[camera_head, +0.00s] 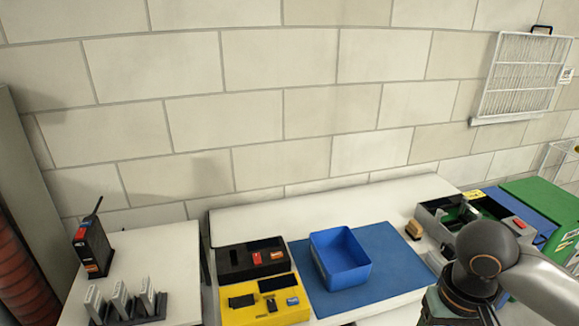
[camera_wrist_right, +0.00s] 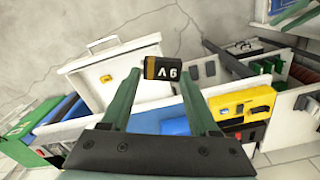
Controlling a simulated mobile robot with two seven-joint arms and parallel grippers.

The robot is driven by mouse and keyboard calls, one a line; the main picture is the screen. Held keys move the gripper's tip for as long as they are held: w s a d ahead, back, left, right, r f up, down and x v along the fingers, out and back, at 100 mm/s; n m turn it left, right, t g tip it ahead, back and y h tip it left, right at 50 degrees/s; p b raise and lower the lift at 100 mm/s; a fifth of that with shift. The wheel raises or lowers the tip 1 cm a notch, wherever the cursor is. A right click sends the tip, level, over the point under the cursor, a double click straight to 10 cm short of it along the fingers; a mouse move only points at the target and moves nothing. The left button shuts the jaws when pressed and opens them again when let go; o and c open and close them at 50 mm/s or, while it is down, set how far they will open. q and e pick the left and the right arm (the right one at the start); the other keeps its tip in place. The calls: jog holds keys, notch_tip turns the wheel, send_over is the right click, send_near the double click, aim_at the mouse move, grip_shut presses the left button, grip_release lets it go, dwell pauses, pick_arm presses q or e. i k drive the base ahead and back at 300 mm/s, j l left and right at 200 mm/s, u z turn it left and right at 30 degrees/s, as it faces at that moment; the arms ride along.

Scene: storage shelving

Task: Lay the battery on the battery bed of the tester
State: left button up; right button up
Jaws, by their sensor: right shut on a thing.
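A black and gold battery marked 9V (camera_wrist_right: 162,68) is held between the green fingertips of my right gripper (camera_wrist_right: 160,76) in the right wrist view. The gripper is shut on it and holds it in the air. The yellow tester (camera_head: 262,314) stands at the front of the white bench in the head view. Its top has dark recessed or raised parts and a small blue part. The tester also shows in the right wrist view (camera_wrist_right: 232,101), right of and beyond the battery, apart from it. In the head view my right arm hides its gripper. My left gripper is not in view.
A black tray (camera_head: 232,262) with a red item sits behind the tester. A blue bin (camera_head: 340,258) stands on a blue mat (camera_head: 388,262). A grey divided box (camera_head: 432,222) is at right. A radio (camera_head: 92,248) and a rack (camera_head: 125,308) stand on the left table.

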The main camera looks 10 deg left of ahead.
aim_at(242, 302)
jog(key=k+u, duration=0.1)
jog(key=u, duration=3.6)
jog(key=i+l+u, duration=0.1)
jog(key=u, duration=0.25)
jog(key=l+u, duration=0.2)
jog(key=u, duration=0.15)
jog(key=i+l+u, duration=0.1)
jog(key=u, duration=0.25)
